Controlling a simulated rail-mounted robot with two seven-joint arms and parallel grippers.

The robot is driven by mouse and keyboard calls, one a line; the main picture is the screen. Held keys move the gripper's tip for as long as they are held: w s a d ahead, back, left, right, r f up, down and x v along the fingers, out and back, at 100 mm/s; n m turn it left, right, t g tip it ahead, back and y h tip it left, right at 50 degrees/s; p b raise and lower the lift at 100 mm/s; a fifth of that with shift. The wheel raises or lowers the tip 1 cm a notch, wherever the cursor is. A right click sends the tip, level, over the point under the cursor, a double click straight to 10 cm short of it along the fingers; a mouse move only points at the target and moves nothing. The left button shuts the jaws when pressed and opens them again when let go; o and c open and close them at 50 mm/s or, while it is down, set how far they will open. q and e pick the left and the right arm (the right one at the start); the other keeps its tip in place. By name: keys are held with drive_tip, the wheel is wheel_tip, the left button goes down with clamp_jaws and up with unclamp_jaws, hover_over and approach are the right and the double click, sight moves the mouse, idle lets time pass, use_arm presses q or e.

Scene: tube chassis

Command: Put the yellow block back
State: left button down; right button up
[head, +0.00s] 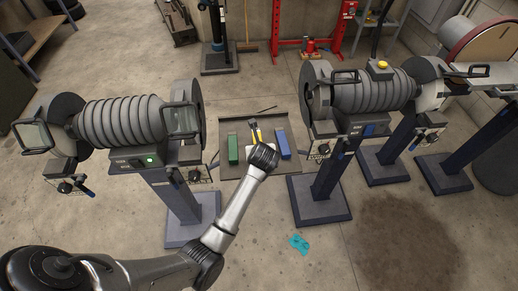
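My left arm reaches in from the lower left, and its dark wrist (263,156) is over a grey tray (283,112). My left gripper (256,134) is at the far side of this wrist, small and partly hidden by it. A small yellow piece, likely the yellow block (254,130), shows at the gripper; whether the fingers hold it or are only near it I cannot tell. A green block (233,149) lies in the tray to the left of the gripper. A blue block (283,145) lies to the right. My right gripper is not in view.
Machines with ribbed grey drums stand left (122,122) and right (360,95) of the tray on blue posts. A yellow button (382,64) tops the right one. A teal piece (299,243) lies on the floor. A red press (308,30) stands behind.

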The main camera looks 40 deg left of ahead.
use_arm(q)
drive_tip(key=shift+f, duration=0.3)
drive_tip(key=c, duration=1.2)
unclamp_jaws()
drive_tip(key=o, duration=0.5)
drive_tip(key=shift+w, duration=0.1)
drive_tip(key=shift+c, duration=0.2)
drive_tip(key=shift+f, duration=0.1)
